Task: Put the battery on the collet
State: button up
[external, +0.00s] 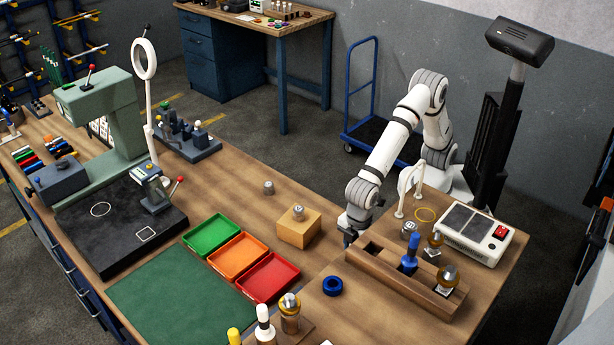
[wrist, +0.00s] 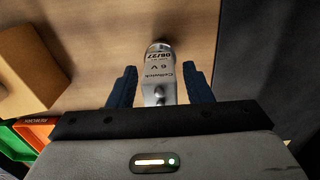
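The battery (wrist: 160,78) is a silver-grey cylinder with printed lettering, including "6 V", and a small end terminal. In the wrist view it lies between the two fingers of my gripper (wrist: 160,90), with a narrow gap on each side. My gripper is open around it. In the external view my gripper (external: 350,231) is low over the bench, right of the wooden block; the battery is not clearly visible there. A small metal piece (external: 298,212) stands on the block, and another grey one (external: 268,187) on the bench behind. I cannot tell which is the collet.
The wooden block (external: 298,232) stands left of my gripper, beside the red tray (external: 268,278), orange tray (external: 237,257) and green tray (external: 211,235). A wooden rack (external: 400,282) with tools is close on the right. A blue ring (external: 332,286) lies in front.

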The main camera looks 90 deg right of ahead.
jog(key=shift+o, duration=0.2)
notch_tip(320, 180, up, 12)
jog(key=shift+r, duration=0.15)
dwell(0.4)
jog(key=d+r+m+t, duration=0.15)
jog(key=d+m, duration=0.25)
jog(key=d, duration=2.1)
jog(key=s+d+f+m, duration=0.2)
jog(key=s+d, duration=0.4)
jog(key=d, duration=0.2)
jog(key=s+d+f+m+t, duration=0.1)
jog(key=s+d+f+m, duration=0.2)
jog(key=s+d, duration=0.3)
jog(key=shift+s+d, duration=0.35)
jog(key=shift+d, duration=0.6)
